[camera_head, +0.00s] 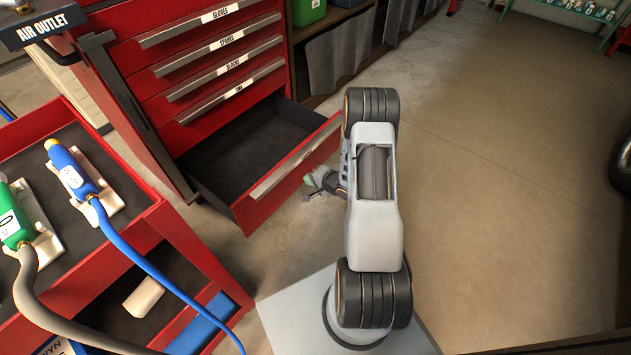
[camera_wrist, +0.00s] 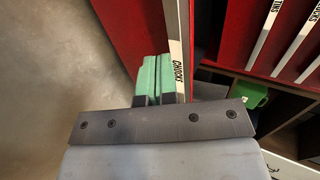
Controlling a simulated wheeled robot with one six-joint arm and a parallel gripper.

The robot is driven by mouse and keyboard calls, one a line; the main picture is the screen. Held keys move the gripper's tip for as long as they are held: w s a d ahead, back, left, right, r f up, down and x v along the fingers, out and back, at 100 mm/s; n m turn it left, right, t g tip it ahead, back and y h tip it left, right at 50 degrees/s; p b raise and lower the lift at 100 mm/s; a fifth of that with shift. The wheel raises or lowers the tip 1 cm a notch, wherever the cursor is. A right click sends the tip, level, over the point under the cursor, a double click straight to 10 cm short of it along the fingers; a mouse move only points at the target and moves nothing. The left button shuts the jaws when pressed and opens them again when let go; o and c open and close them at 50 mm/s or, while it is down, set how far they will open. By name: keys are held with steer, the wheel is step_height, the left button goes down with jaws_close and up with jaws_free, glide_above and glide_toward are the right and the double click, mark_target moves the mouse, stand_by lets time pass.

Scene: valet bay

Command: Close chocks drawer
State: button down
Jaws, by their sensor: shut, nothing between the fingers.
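The red tool cabinet (camera_head: 146,52) stands at the upper left of the head view. Its lowest drawer (camera_head: 290,175) is pulled well out, and the dark inside that shows looks empty. In the wrist view the pale strip on the drawer front (camera_wrist: 176,45) reads CHOCKS. My gripper (camera_head: 312,183) is at the outer side of the drawer front, near its right half. In the wrist view its green fingertips (camera_wrist: 153,75) are together and empty, right beside the strip. I cannot tell whether they touch it. My arm hides a little of the floor there.
The drawers above, labelled GLOVES, SPARES, BLOCKS and TINS (camera_head: 230,92), are shut. A red cart (camera_head: 185,225) with hoses stands at the left. A shelf with a green container (camera_head: 308,10) is right of the cabinet.

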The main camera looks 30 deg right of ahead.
mark_target(288, 171)
steer(key=x, duration=0.2)
steer(key=b+x, duration=0.1)
steer(key=x, duration=0.2)
steer(key=r+b+x, duration=0.1)
steer(key=x, duration=0.1)
steer(key=shift+w+a, duration=0.25)
steer(key=shift+w, duration=0.3)
steer(key=shift+w+a+r+b, duration=0.1)
steer(key=shift+w+a+b, duration=0.05)
steer(key=shift+w+b, duration=0.3)
